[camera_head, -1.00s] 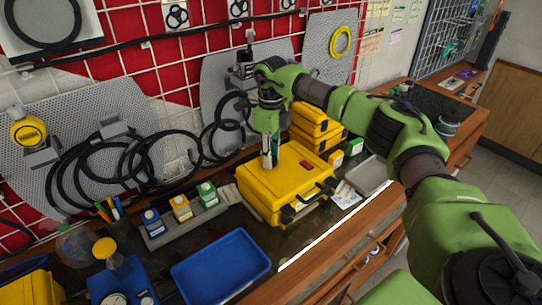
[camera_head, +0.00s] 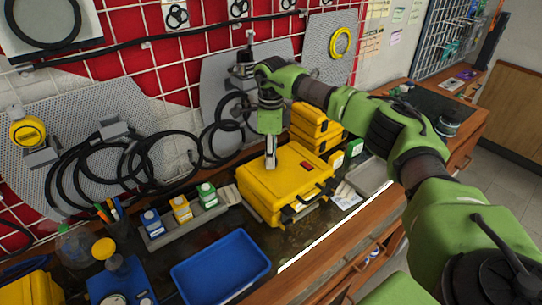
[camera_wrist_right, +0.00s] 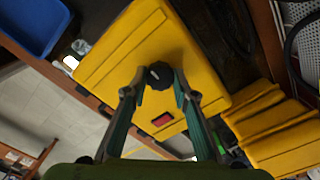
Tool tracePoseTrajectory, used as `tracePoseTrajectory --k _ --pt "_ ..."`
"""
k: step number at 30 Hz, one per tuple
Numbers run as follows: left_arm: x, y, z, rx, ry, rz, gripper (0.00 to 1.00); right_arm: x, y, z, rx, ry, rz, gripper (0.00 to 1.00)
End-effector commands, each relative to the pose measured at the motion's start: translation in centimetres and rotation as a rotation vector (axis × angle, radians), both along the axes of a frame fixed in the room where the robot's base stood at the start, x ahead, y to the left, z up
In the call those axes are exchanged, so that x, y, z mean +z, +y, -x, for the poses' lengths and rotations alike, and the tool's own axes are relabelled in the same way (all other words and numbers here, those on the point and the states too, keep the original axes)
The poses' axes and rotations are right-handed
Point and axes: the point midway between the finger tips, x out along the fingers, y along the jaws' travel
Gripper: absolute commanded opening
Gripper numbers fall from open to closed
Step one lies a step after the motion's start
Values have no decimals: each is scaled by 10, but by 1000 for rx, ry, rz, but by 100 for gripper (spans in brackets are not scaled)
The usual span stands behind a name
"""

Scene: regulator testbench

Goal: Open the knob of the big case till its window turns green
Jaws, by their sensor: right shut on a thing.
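The big yellow case (camera_head: 290,185) lies closed on the bench, and it also fills much of the right wrist view (camera_wrist_right: 130,50). A black round knob (camera_wrist_right: 159,75) sits on its lid. The small window is red in the head view (camera_head: 306,164) and in the right wrist view (camera_wrist_right: 163,119). My right gripper (camera_head: 270,165) points down onto the lid, and its fingers (camera_wrist_right: 159,83) are shut on the knob, one on each side. The gripper hides the knob in the head view. My left gripper is not in view.
Smaller yellow cases (camera_head: 312,122) are stacked behind the big case. A blue tray (camera_head: 221,268) is at the front left, and small bottles in a grey rack (camera_head: 183,225) stand left of the case. A grey tray (camera_head: 372,176) lies to the right.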

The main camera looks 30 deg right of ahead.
Motion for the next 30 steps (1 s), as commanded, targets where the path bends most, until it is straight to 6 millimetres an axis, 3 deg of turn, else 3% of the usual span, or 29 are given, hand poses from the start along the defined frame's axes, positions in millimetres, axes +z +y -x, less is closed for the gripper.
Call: tracePoseTrajectory --k 4,5,6,7,20,30 --pt "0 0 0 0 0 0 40 1 0 -1 0 -4 0 4" --pt "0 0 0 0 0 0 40 1 0 -1 0 -4 0 31" --pt "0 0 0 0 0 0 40 1 0 -1 0 -4 0 41" --pt "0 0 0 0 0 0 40 1 0 -1 0 -4 0 42" --pt "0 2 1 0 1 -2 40 9 0 -1 -1 -3 0 42" --pt "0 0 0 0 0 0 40 76 0 -1 0 -6 -1 42"
